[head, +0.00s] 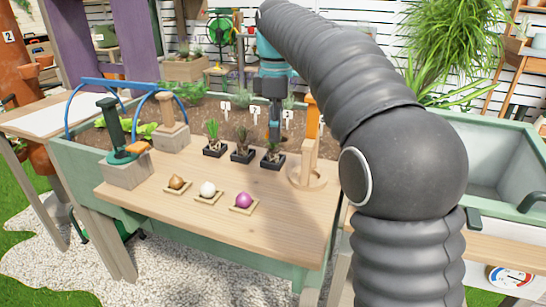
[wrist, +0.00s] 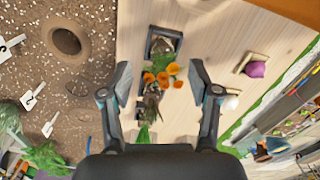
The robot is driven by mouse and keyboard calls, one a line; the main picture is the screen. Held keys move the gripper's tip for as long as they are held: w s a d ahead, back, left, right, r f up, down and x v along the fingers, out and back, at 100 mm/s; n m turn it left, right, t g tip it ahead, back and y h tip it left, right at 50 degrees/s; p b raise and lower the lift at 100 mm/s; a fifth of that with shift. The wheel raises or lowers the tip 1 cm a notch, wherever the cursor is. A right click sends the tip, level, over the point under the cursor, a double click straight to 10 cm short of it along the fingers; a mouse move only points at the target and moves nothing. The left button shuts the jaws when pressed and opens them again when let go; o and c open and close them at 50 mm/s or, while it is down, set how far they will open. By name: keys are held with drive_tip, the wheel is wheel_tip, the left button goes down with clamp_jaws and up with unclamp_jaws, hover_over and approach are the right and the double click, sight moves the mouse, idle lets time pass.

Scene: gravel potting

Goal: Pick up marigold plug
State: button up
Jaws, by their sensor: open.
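The marigold plug shows in the wrist view as orange flowers (wrist: 163,77) with green leaves, between my two fingers and apart from both. My gripper (wrist: 163,80) is open over the row of small black trays. In the head view my gripper (head: 274,130) points down at the right end of that row, and I cannot make out the orange flowers there. A black tray (wrist: 163,42) with dark content lies just above the flowers in the wrist view. A grassy green plug (head: 213,131) stands at the row's left end.
A brown bulb (head: 177,183), a white bulb (head: 208,189) and a purple bulb (head: 243,200) sit on small mats in front. A wooden stand (head: 307,150) rises close on the right. The soil bed (wrist: 75,60) with white markers lies behind.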

sight(273, 149)
drive_tip(key=shift+s+a+f+b, duration=0.15)
drive_tip(key=shift+f+b, duration=0.15)
drive_tip(key=shift+f, duration=1.05)
drive_tip(key=shift+s+a+f+b, duration=0.15)
drive_tip(key=shift+f+b, duration=0.1)
drive_tip(key=shift+f, duration=1.05)
drive_tip(key=shift+w, duration=0.1)
drive_tip(key=c, duration=0.8)
